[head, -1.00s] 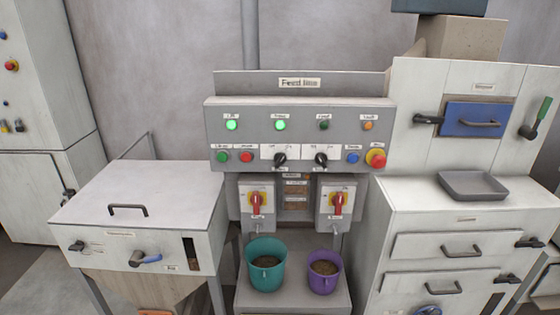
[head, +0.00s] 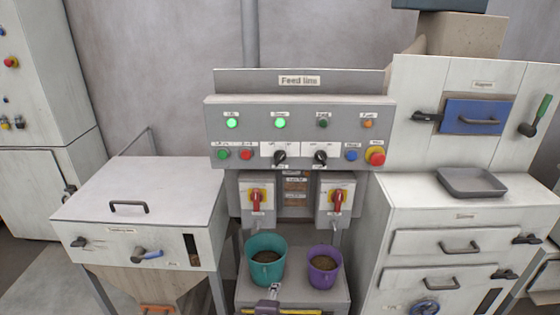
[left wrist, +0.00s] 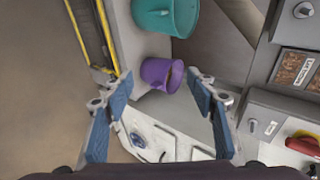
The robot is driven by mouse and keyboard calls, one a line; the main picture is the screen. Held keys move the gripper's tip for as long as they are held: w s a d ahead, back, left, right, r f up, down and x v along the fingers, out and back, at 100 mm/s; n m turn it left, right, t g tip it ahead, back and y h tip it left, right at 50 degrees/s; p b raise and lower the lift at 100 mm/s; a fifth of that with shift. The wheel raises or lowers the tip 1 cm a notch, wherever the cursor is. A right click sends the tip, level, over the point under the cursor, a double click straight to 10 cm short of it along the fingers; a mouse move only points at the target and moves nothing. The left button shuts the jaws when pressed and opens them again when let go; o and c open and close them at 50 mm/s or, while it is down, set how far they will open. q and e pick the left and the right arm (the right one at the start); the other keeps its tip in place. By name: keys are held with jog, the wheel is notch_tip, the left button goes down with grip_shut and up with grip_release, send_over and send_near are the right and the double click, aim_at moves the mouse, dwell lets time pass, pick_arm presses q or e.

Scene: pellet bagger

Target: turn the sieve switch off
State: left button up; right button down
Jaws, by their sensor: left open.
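The grey Feed line panel (head: 300,135) carries two black selector switches, a left one (head: 280,157) and a right one (head: 320,157). Below it are two red rotary handles on yellow plates, a left one (head: 256,200) and a right one (head: 338,200). The small labels are too blurred to tell which is the sieve switch. A red handle (left wrist: 303,143) also shows at the left wrist view's right edge. My left gripper (head: 272,292) shows slightly at the bottom of the head view, low before the shelf. In the left wrist view (left wrist: 158,85) its blue-padded fingers are spread and empty.
A teal bucket (head: 265,270) and a purple bucket (head: 323,275) stand on the shelf under the handles. Green lamps are lit on the panel. A red emergency button (head: 377,157) is at its right. White cabinets flank the panel, one bearing a grey tray (head: 470,183).

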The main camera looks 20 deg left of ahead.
pick_arm(q)
jog(key=w+r+m+t, duration=0.1)
jog(key=w+r, duration=0.2)
jog(key=r, duration=0.3)
jog(key=w+r+m+t+y, duration=0.1)
jog(key=w+r, duration=0.1)
jog(key=r, duration=0.5)
jog(key=w+r+m+t, duration=0.1)
jog(key=w+r, duration=0.2)
jog(key=r, duration=0.3)
jog(key=m+t+y, duration=0.2)
jog(key=t+y, duration=0.1)
jog(key=t, duration=0.1)
send_near(280, 161)
jog(key=w, duration=0.1)
jog(key=shift+p+x, duration=1.05)
jog(key=shift+x, duration=2.9)
jog(key=shift+s+a+r, duration=0.1)
jog(key=shift+a+r, duration=0.05)
jog(key=c, duration=1.2)
jog(key=shift+o, duration=0.2)
